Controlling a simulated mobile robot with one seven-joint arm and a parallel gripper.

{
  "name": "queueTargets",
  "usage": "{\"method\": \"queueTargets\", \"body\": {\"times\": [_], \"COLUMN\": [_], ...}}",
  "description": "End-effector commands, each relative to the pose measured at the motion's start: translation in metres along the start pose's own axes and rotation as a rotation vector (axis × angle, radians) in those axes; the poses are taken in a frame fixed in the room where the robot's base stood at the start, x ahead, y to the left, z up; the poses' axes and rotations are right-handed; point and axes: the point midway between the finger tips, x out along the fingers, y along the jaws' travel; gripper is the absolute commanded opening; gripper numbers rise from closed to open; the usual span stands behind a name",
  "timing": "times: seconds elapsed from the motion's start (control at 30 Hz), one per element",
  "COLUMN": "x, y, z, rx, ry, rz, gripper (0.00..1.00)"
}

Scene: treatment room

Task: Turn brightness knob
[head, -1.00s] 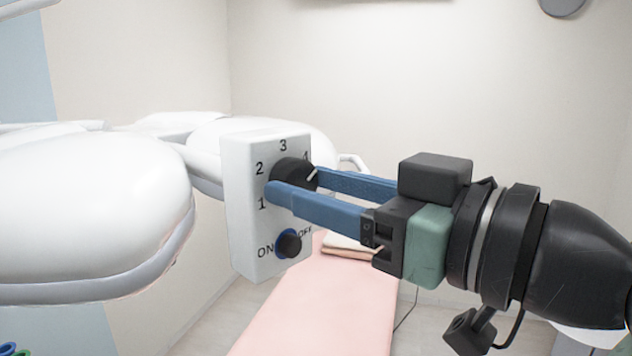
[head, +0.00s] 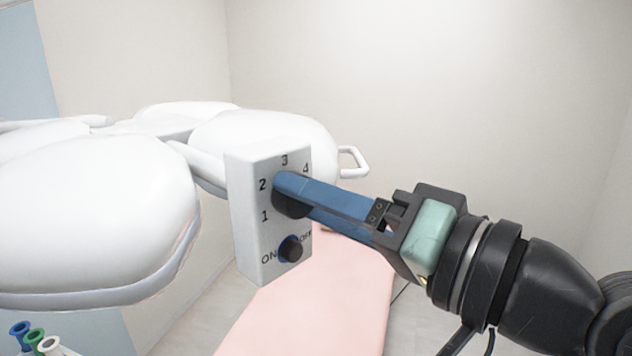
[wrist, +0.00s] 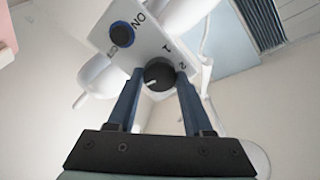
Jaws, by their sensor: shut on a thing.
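The black brightness knob (head: 292,208) sits on the front of a white control box (head: 262,238) marked 1, 2, 3 and 4. My gripper (head: 287,193) is shut on the knob with its two blue fingers, one above and one below in the head view. In the wrist view, the knob (wrist: 158,74) lies between the fingertips of my gripper (wrist: 157,84). Its white pointer line shows there, on the side away from 1 and 2. The pointer is hidden in the head view.
A black ON/OFF switch (head: 291,249) with a blue ring is just below the knob. White lamp heads (head: 90,215) fill the left and extend behind the box. A pink bed (head: 325,300) lies below. The space right of the arm is open.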

Motion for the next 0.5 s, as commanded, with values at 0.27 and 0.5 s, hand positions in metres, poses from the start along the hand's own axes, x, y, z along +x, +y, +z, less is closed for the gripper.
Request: {"method": "queueTargets", "body": {"times": [0.27,0.5], "x": [-0.0006,-0.0005], "y": [-0.0012,-0.0007], "z": [-0.0018,-0.0012], "rx": [0.143,0.195], "ry": [0.003,0.004], "rz": [-0.001,-0.001], "gripper": [0.00,0.00]}}
